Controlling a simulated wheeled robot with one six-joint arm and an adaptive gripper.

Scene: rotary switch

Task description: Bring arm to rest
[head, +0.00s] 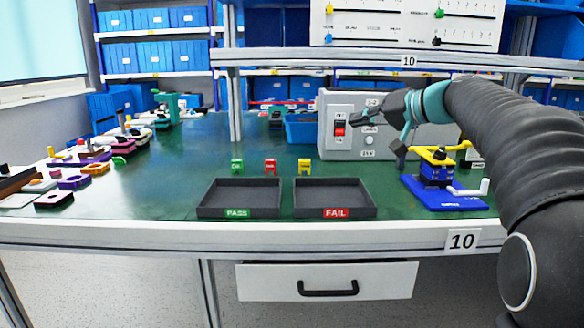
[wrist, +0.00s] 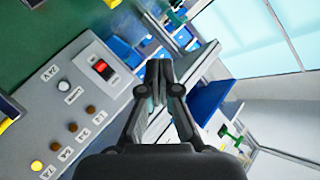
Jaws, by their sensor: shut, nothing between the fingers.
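My gripper (head: 362,122) is shut and empty. In the head view it is in front of the grey switch box (head: 385,143), to the right of the red rocker switch (head: 340,131); I cannot tell whether it touches the box. In the wrist view my gripper (wrist: 158,72) points past the box's edge, with the box panel (wrist: 55,105) on the left and the red switch (wrist: 102,67) just left of the fingers. The panel also shows several round knobs and a lamp lit yellow. My arm hides part of the box's right side in the head view.
A black PASS tray (head: 240,192) and a black FAIL tray (head: 333,192) lie at the front of the green bench. A blue-and-yellow fixture (head: 437,178) stands right of them, below my arm. A blue bin (head: 301,128) is left of the box. Several colored parts lie at the left.

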